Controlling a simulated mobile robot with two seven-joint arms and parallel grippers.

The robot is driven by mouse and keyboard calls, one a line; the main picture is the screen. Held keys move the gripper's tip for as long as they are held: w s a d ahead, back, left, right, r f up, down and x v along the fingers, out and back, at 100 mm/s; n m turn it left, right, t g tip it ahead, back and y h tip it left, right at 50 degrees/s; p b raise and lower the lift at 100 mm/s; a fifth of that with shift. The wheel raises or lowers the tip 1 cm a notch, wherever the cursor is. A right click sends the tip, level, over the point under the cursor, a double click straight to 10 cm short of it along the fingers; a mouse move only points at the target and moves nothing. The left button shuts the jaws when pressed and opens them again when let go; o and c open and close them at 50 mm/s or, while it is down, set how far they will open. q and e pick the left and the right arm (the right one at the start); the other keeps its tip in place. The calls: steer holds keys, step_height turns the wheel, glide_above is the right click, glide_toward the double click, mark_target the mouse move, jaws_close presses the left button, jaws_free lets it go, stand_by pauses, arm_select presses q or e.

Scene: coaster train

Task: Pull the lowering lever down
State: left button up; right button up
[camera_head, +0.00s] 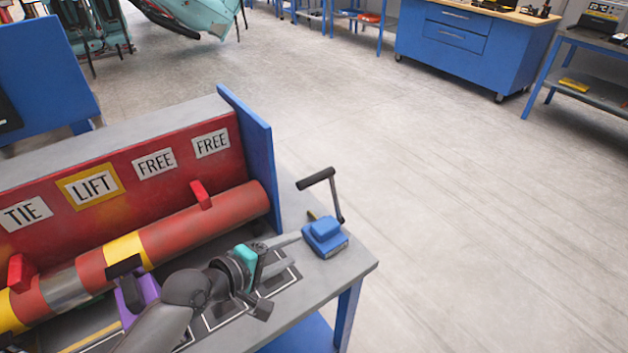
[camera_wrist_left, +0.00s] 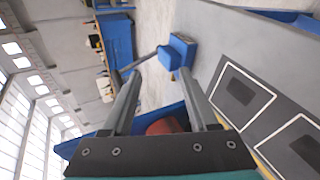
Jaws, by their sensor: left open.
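A dark metal lever with a black grip (camera_head: 316,179) rises from beside a blue block (camera_head: 325,236) on the right end of the grey workbench. The grip sits at the top of the lever's thin arm. My left gripper (camera_head: 295,252) is open, with its two fingers pointing right toward the blue block. In the left wrist view the blue block (camera_wrist_left: 178,50) shows just beyond the fingertips, and the lever's dark rod (camera_wrist_left: 140,62) runs beside it. I see nothing between the fingers.
A red pipe (camera_head: 220,213) with yellow bands lies along the bench before a red panel (camera_head: 60,203) labelled TIE, LIFT and FREE. A blue end plate (camera_head: 250,160) stands behind my gripper. The floor to the right is clear.

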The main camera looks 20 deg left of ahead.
mark_target(307, 185)
arm_select(q)
steer(key=w+a+r+n+t, duration=0.3)
steer(key=w+a+r+n, duration=0.2)
steer(key=r+n, duration=0.15)
steer(key=shift+n, duration=0.25)
steer(key=b+x, duration=0.1)
steer(key=x, duration=0.6)
steer(key=b+x, duration=0.2)
steer(key=x, duration=0.6)
steer(key=shift+f, duration=0.25)
steer(key=shift+a, duration=0.1)
jaws_close()
stand_by(0.4)
